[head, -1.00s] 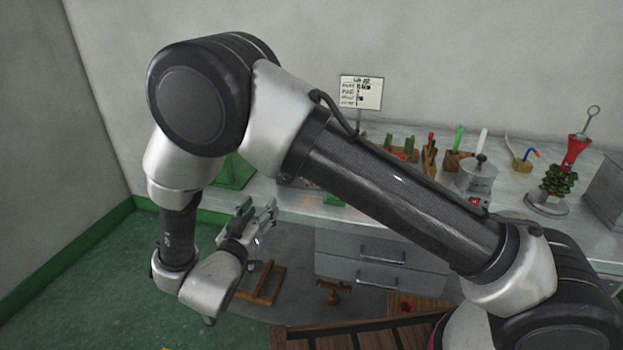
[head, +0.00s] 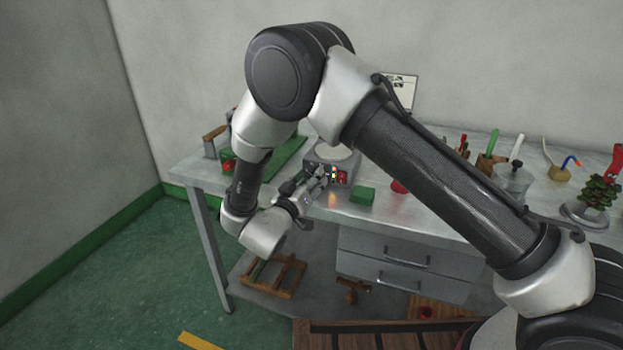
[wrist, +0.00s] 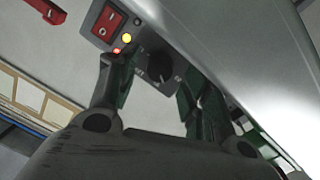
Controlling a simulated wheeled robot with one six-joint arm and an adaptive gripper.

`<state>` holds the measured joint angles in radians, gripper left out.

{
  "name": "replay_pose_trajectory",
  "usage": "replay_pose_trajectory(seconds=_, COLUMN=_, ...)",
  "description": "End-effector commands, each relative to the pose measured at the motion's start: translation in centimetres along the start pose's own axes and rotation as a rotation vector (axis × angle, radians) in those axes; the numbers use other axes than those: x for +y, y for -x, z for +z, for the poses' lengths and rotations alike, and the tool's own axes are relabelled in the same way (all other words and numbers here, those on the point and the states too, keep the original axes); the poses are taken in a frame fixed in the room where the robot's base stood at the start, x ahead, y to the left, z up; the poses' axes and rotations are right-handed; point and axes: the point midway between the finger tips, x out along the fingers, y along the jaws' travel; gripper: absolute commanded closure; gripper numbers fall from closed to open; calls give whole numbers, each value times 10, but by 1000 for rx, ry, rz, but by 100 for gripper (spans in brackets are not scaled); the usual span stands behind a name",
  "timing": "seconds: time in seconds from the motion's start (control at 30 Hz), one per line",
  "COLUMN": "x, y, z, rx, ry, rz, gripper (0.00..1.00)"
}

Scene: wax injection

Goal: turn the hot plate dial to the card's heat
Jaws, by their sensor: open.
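The hot plate (head: 322,152) stands on the metal table with a pale round top. Its front panel shows a lit yellow lamp and red parts. In the wrist view, the panel carries a red switch (wrist: 108,22), a yellow lamp (wrist: 126,38), a small red-orange lamp (wrist: 116,50) and a black dial (wrist: 160,65). My gripper (head: 318,176) is open in front of the panel. In the wrist view its fingers (wrist: 153,80) stand on either side of the dial; contact cannot be told. The card (head: 405,88) stands behind, partly hidden by my arm and too small to read.
A green block (head: 363,194) lies right of the hot plate, near a red item (head: 398,187). A green mat (head: 290,158) lies left. Drawers (head: 405,258) hang under the table. A pot (head: 512,180) and several tools stand farther right.

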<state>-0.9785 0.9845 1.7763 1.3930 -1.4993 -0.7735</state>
Motion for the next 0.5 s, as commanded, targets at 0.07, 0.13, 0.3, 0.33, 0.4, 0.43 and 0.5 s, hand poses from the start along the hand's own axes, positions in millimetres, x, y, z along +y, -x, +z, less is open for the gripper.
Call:
replay_pose_trajectory(seconds=0.07, x=0, y=-7, z=0, rx=0, ry=0, rz=1, gripper=51)
replay_pose_trajectory(seconds=0.13, x=0, y=-10, z=0, rx=1, ry=0, rz=0, gripper=51)
replay_pose_trajectory(seconds=0.3, x=0, y=-10, z=0, rx=1, ry=0, rz=0, gripper=51)
replay_pose_trajectory(seconds=0.33, x=0, y=-10, z=0, rx=1, ry=0, rz=0, gripper=51)
replay_pose_trajectory(seconds=0.4, x=0, y=-10, z=0, rx=1, ry=0, rz=0, gripper=53)
replay_pose_trajectory(seconds=0.43, x=0, y=-10, z=0, rx=1, ry=0, rz=0, gripper=59)
replay_pose_trajectory(seconds=0.5, x=0, y=-10, z=0, rx=1, ry=0, rz=0, gripper=71)
